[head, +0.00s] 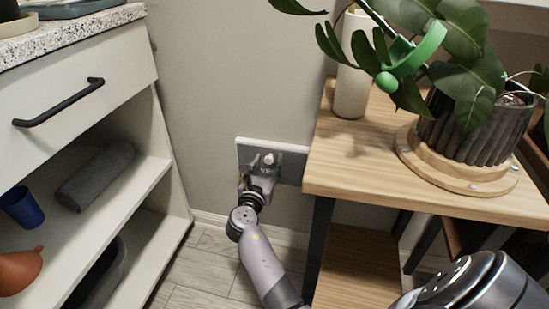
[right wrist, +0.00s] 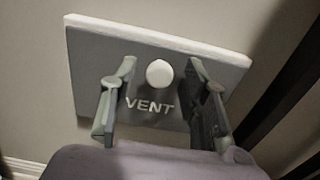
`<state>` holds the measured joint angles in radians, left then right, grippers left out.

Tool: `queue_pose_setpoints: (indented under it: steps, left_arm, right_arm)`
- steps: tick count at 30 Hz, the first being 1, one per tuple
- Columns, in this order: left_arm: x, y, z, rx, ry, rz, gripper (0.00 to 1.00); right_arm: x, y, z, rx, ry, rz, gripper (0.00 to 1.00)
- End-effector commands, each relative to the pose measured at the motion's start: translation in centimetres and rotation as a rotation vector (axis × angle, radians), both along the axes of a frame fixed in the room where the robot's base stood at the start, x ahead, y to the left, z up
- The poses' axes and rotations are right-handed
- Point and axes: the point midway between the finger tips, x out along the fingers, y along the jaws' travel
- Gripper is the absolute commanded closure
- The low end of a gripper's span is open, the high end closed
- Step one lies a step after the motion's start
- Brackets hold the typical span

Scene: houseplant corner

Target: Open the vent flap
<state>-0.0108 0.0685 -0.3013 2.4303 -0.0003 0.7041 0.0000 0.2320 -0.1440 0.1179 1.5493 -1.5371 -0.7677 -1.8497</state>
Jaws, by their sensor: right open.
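The vent flap (head: 293,163) is a grey rectangular panel with a pale edge, low on the wall between the cabinet and the wooden stand. It also shows in the right wrist view (right wrist: 88,52), lettered VENT, and appears to lie close to the wall. A round white knob (right wrist: 159,73) stands out from its middle, above the lettering; it also shows in the head view (head: 269,158). My right gripper (head: 262,170) is open in front of the flap. Its fingers are on either side of the knob, with gaps between. My left gripper is not in view.
The wooden stand (head: 335,165) is close on the right, bearing a potted plant (head: 465,130) and a pale cylinder (head: 351,85). The white cabinet (head: 165,165) is on the left, with a blue cup (head: 22,207) and a grey roll (head: 97,175) on its shelf. Tiled floor lies between.

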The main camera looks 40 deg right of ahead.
Motion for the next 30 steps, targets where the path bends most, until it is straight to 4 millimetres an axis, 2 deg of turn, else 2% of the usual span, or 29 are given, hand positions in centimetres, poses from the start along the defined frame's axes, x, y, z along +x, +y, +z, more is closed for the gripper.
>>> queue_pose_setpoints:
  steps: [11, 30]
  left_arm:
    - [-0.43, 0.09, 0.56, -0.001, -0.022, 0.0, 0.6]
    - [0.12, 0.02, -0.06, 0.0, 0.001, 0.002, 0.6]
  right_arm:
    - [0.03, 0.22, 0.06, 0.0, 0.0, 0.0, 0.58]
    - [0.03, 0.2, 0.03, 0.0, 0.0, 0.0, 1.0]
